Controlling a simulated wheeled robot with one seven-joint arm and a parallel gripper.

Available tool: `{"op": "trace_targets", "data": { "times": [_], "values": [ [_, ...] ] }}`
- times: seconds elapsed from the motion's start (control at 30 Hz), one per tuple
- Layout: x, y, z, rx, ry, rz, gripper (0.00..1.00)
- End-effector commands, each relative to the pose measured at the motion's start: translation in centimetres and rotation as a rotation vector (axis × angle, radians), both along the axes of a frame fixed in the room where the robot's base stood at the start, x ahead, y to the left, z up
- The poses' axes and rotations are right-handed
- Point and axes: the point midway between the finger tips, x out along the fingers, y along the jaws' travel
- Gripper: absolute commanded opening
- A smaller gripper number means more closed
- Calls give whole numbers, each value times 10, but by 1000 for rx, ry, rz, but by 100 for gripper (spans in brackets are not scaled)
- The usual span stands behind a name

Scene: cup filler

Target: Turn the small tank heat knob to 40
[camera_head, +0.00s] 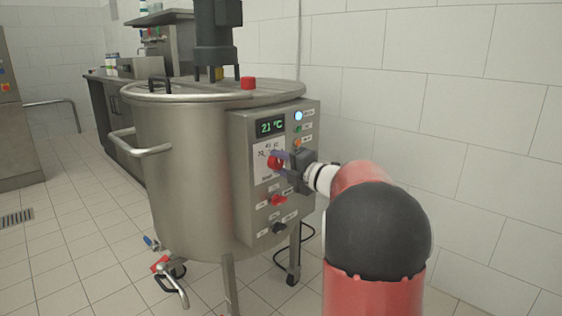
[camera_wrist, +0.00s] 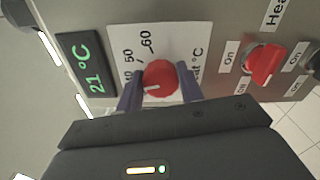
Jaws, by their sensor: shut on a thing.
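The red heat knob (camera_wrist: 160,76) sits on a white dial plate (camera_wrist: 185,36) with printed marks. In the wrist view, 50 and 60 are readable, and a number by the left finger is partly hidden. The knob's white pointer line points left, toward that finger. My gripper (camera_wrist: 160,88) is shut on the knob, one purple finger on each side. In the head view, my gripper (camera_head: 279,161) reaches the knob (camera_head: 271,161) from the right. The tank (camera_head: 185,170) is steel, and its display (camera_head: 270,127) reads 21 °C.
Below on the control panel (camera_head: 243,190) are a red switch (camera_head: 278,200) and a black switch (camera_head: 279,228). Lit buttons (camera_head: 298,116) sit above my gripper. A white tiled wall (camera_head: 450,80) stands close on the right. Open floor lies left of the tank.

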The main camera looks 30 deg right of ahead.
Motion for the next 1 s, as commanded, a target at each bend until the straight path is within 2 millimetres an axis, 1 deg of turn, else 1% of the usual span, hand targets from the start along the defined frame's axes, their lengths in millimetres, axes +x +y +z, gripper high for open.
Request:
{"op": "trace_targets", "data": {
  "times": [0.5, 0.53, 0.7, 1.0],
  "values": [
    [0, 0, -2, 19, 10, -1, 14],
    [0, 0, -2, 19, 10, -1, 38],
    [0, 0, -1, 18, 9, 0, 59],
    [-2, -1, 0, 19, 8, -1, 59]
  ]
}}
